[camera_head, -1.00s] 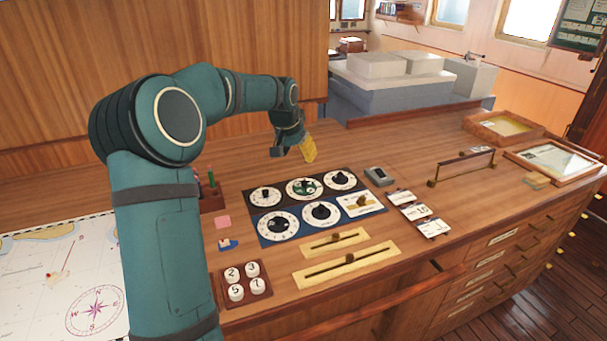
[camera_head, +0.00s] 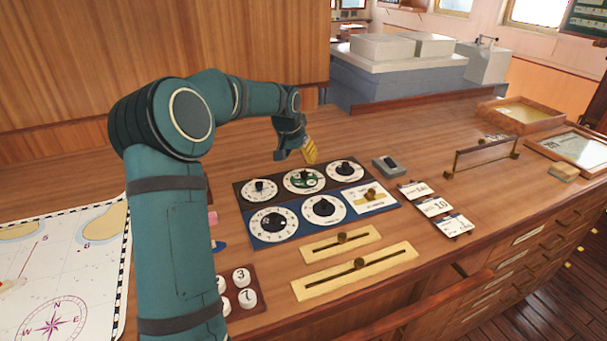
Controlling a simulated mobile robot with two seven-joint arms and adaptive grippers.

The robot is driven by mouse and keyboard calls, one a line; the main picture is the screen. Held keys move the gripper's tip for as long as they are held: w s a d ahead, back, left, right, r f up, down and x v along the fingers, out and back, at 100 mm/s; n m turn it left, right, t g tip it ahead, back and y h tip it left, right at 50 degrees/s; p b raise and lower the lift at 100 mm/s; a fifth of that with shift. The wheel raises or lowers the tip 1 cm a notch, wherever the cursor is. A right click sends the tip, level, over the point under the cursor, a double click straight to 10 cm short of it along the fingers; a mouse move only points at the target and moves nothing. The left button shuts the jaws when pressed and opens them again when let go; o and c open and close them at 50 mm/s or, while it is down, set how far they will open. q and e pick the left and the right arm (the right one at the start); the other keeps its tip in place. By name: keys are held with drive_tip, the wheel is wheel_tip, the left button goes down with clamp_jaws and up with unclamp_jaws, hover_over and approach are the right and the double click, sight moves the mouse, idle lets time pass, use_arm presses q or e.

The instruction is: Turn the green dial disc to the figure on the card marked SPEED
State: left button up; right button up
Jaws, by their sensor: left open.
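The green dial disc (camera_head: 305,182) sits in a white ring in the middle of the panel's back row, with a black knob on it. My left gripper (camera_head: 296,157) is open and empty, just behind and above this dial, apart from it. One finger shows dark and the other has a yellow pad. Three white cards stand in a row right of the panel: a back card (camera_head: 414,189), a middle card (camera_head: 434,206) and a front card (camera_head: 454,224). Their print is too small to read, so I cannot tell which says SPEED. My right gripper is out of view.
Other black-knobbed dials (camera_head: 272,224) surround the green one. Two brass slider plates (camera_head: 355,271) lie in front. A small grey box (camera_head: 386,167) and a raised rail (camera_head: 485,154) are to the right. A chart (camera_head: 60,270) lies left. My left arm hides part of the number tray.

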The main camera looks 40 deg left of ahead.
sight(304, 173)
use_arm(q)
drive_tip(key=b+x, duration=0.1)
drive_tip(key=x, duration=0.7)
drive_tip(key=shift+w+f, duration=0.2)
drive_tip(key=shift+f, duration=0.1)
clamp_jaws()
